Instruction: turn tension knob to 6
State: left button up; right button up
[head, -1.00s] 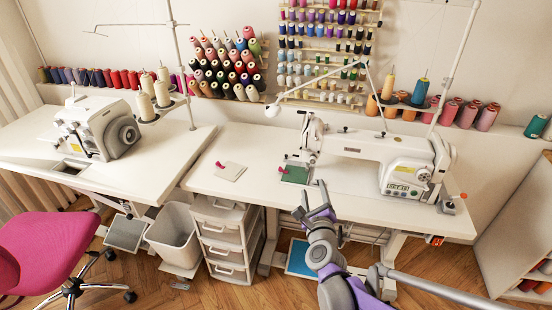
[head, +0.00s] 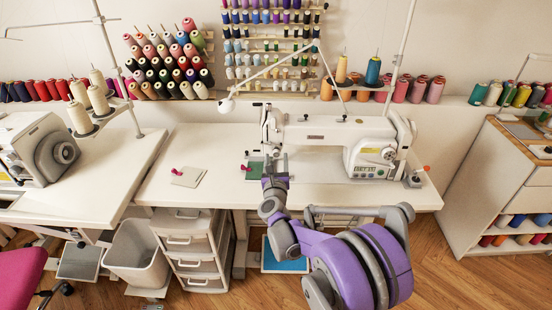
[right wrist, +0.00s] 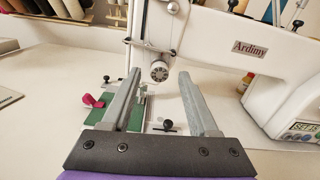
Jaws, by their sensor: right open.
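The white sewing machine (head: 318,134) stands on the middle table, with its needle head at the left end. In the right wrist view its body (right wrist: 212,48) fills the upper right. A small round metal knob with markings, the tension knob (right wrist: 160,72), is on the needle head; its number cannot be read. My right gripper (right wrist: 160,77) is open and empty, and the knob appears in the gap between its fingertips. I cannot tell whether the fingers reach around it. In the head view the right gripper (head: 275,164) is in front of the needle head. My left gripper is out of view.
A green cloth (right wrist: 98,120) with a pink clip lies left of the needle. A thread stand's lamp arm (head: 270,72) hangs above the machine. A pale square (head: 188,177) lies on the table. The tabletop (head: 210,150) left of the machine is mostly clear.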

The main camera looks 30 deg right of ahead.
jog(key=shift+w+d, duration=0.35)
jog(key=shift+w, duration=0.2)
grip_shut()
